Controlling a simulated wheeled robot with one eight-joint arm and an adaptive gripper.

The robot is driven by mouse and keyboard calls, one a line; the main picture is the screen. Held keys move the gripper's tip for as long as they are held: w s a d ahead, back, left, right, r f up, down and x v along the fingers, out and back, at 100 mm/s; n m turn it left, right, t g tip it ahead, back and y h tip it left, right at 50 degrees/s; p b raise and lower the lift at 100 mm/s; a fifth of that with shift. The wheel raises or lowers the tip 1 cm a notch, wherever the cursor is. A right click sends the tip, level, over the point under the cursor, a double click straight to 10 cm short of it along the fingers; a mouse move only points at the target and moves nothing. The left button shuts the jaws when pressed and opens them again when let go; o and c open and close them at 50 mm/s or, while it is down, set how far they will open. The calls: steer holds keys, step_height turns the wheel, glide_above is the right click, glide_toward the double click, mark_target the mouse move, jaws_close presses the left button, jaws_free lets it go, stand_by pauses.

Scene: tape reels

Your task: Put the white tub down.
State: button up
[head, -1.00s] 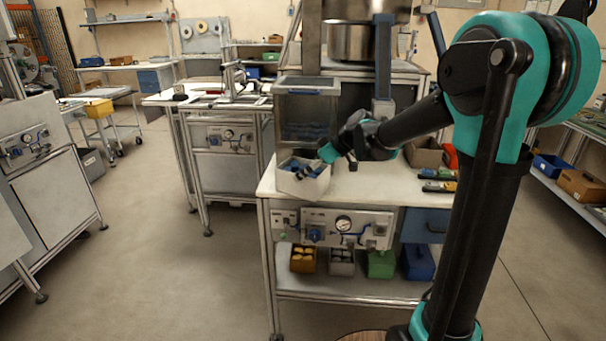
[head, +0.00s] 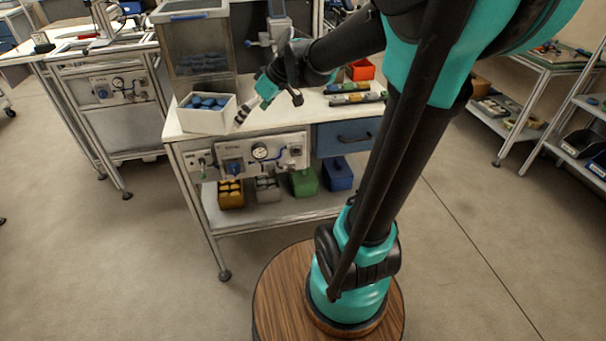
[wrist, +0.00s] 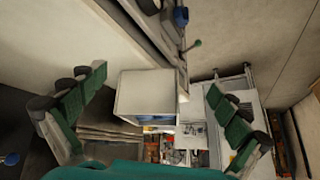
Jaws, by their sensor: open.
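The white tub (head: 204,122) stands upright on the worktable (head: 290,116), at its front left corner in the head view. It holds several blue pieces. My gripper (head: 268,106) is open and empty, just to the right of the tub. One dark-tipped finger is close to the tub's right side; I cannot tell whether it touches. In the wrist view the two green-padded fingers of my gripper (wrist: 157,85) are spread wide.
A clear-fronted bin (head: 200,55) stands behind the tub. Tools (head: 357,98) and a red box (head: 361,70) lie to the right on the table. A panel with a gauge (head: 260,152) and a blue drawer (head: 345,136) are below the tabletop.

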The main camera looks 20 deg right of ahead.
steer(key=s+d+f+m+h, duration=0.3)
steer(key=s+d+f, duration=0.3)
steer(key=s+f, duration=0.2)
steer(key=s+d+f+m+h, duration=0.2)
steer(key=s+d+f+m, duration=0.4)
steer(key=s, duration=0.4)
step_height(320, 180, down, 2)
steer(key=shift+d+f+h, duration=0.1)
steer(key=shift+d+h, duration=0.3)
steer(key=shift+d, duration=0.3)
